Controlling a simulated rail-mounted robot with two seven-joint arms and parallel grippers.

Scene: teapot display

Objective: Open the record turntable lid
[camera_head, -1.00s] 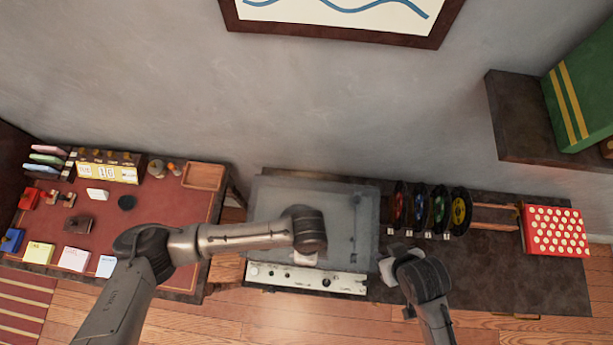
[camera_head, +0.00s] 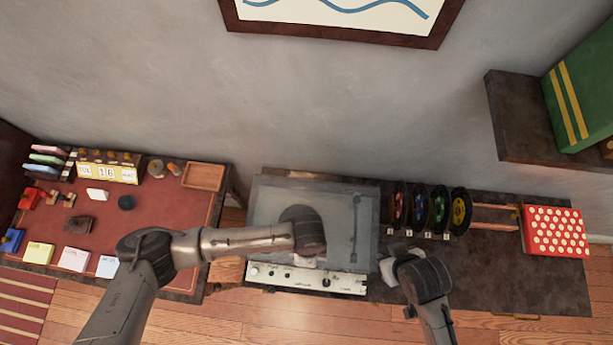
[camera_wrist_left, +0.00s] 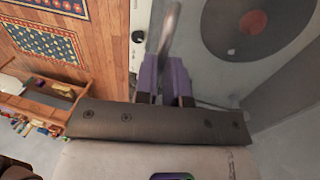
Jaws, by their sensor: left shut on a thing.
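The record turntable (camera_head: 306,279) stands on the dark cabinet, its pale control panel facing front. Its translucent grey lid (camera_head: 275,215) covers the deck, and a tonearm shows through it. I cannot tell whether the lid is slightly raised. My left gripper (camera_head: 305,261) is at the lid's front edge, partly hidden by its own wrist. In the left wrist view, its purple-padded fingers (camera_wrist_left: 165,78) are shut on a thin grey piece, apparently the lid's edge or handle. A record with a red label (camera_wrist_left: 253,22) lies beyond. My right gripper (camera_head: 388,268) hangs right of the turntable; its opening is unclear.
Several upright records (camera_head: 438,210) stand right of the turntable, near a red dotted box (camera_head: 555,231). A red-topped desk (camera_head: 155,215) with small items is at left. A wall shelf (camera_head: 515,135) holds a green box. The cabinet's front right is clear.

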